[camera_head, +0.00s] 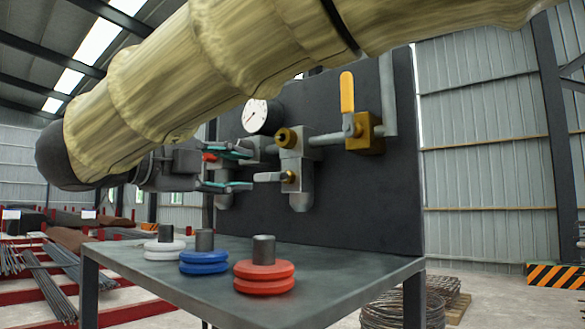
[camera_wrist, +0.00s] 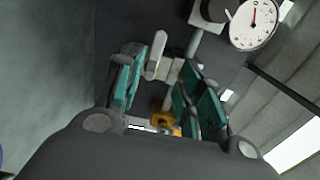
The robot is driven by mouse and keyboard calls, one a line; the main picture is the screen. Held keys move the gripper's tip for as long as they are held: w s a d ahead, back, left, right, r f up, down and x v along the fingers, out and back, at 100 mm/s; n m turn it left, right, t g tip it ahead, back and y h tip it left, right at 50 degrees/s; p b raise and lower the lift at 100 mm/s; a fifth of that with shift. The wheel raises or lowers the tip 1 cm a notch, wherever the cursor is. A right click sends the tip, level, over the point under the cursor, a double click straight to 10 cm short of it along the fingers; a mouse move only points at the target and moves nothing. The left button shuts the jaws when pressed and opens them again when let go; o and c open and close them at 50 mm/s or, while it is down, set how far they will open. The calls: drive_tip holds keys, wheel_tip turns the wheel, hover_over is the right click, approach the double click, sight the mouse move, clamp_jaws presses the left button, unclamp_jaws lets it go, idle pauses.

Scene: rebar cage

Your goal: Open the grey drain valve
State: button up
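The grey drain valve (camera_head: 290,178) sits on the lower front of the pipework, with a brass-coloured hub and a short pale grey lever (camera_head: 267,177) pointing left, roughly level. My gripper (camera_head: 246,170) comes in from the left with its teal-padded fingers apart, one above the other. The lever's free end is close to the fingertips; I cannot tell whether they touch. In the wrist view my gripper (camera_wrist: 158,78) is open and looks empty. A pale lever (camera_wrist: 156,54), seemingly the same one, shows at the gap between the fingers.
Above are a pressure gauge (camera_head: 255,116) and a brass valve with an upright yellow lever (camera_head: 347,92). A dark panel (camera_head: 375,190) stands behind. White (camera_head: 164,252), blue (camera_head: 204,267) and red (camera_head: 264,284) discs stand on the table (camera_head: 330,282) below. My arm hides the upper left.

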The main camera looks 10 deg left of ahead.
sight(264, 177)
drive_tip(key=w, duration=0.2)
drive_tip(key=w+d+p, duration=0.1)
drive_tip(key=w, duration=0.1)
drive_tip(key=w+d, duration=0.1)
drive_tip(key=w, duration=0.1)
drive_tip(key=shift+d+f, duration=0.15)
drive_tip(key=shift+f, duration=0.25)
drive_tip(key=shift+s+d+r+p, duration=0.3)
drive_tip(key=shift+d+p, duration=0.15)
drive_tip(key=shift+p, duration=0.1)
drive_tip(key=shift+w+d+f, duration=0.1)
drive_tip(key=shift+w+f, duration=0.1)
drive_tip(key=shift+w, duration=0.25)
drive_tip(key=shift+w+d+f, duration=0.1)
drive_tip(key=shift+w+f, duration=0.05)
drive_tip(key=shift+w, duration=0.3)
drive_tip(key=shift+s+r, duration=0.1)
drive_tip(key=shift+s, duration=0.35)
drive_tip(key=c, duration=0.3)
clamp_jaws()
